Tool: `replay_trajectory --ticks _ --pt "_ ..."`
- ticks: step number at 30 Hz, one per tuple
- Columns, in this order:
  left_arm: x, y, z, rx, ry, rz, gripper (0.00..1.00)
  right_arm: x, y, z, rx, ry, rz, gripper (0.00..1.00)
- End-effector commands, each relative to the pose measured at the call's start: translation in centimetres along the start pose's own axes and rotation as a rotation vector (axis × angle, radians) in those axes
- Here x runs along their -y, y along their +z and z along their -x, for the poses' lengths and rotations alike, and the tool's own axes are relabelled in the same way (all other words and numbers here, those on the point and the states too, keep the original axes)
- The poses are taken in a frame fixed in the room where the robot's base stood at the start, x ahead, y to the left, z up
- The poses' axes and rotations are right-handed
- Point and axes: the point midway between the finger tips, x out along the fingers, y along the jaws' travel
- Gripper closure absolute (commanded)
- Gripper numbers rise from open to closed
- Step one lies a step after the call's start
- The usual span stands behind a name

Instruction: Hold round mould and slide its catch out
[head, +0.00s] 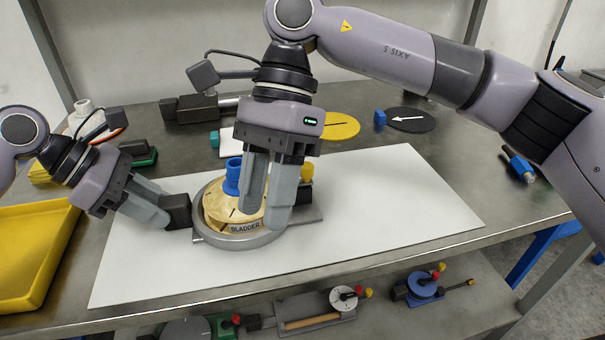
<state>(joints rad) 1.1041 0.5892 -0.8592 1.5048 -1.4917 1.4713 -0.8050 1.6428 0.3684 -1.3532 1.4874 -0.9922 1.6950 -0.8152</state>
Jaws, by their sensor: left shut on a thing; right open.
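The round mould (212,235) is a grey ring marked BLADDER. It sits on a white sheet with a tan disc (216,207) inside it and a blue knob (232,183) on top. My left gripper (165,212) is shut on the dark block (179,211) at the mould's left side. My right gripper (263,219) is open, pointing down over the mould's right part, and its fingers hide some of the disc and rim. A yellow knob (307,172) and a dark piece (304,193), possibly the catch, show just behind its right finger. I cannot tell whether that finger touches them.
The white sheet (400,205) is clear to the right. A yellow tray (25,265) stands at the left. Behind are a yellow disc (340,126), a black disc with an arrow (411,120) and a dark clamp (195,107). Several tools lie on the lower shelf (390,325).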

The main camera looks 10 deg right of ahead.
Motion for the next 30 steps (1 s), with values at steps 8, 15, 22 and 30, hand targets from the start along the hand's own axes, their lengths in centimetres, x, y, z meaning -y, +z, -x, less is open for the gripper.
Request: replay_trajectory --ticks 8,15,22,30 --pt "0.0 0.0 0.0 0.001 0.001 0.001 1.0 3.6 -5.9 6.5 -0.041 -0.275 -0.264 0.59" --pt "0.0 0.0 0.0 0.0 0.0 0.001 1.0 3.8 -10.8 9.5 -0.104 -0.4 -0.387 0.59" --pt "0.0 0.0 0.0 0.0 0.0 0.001 1.0 4.1 -11.8 9.0 -0.117 -0.419 -0.408 0.59" --pt "0.0 0.0 0.0 0.0 0.0 0.001 1.0 5.4 -12.4 5.8 -0.116 -0.415 -0.406 0.59"
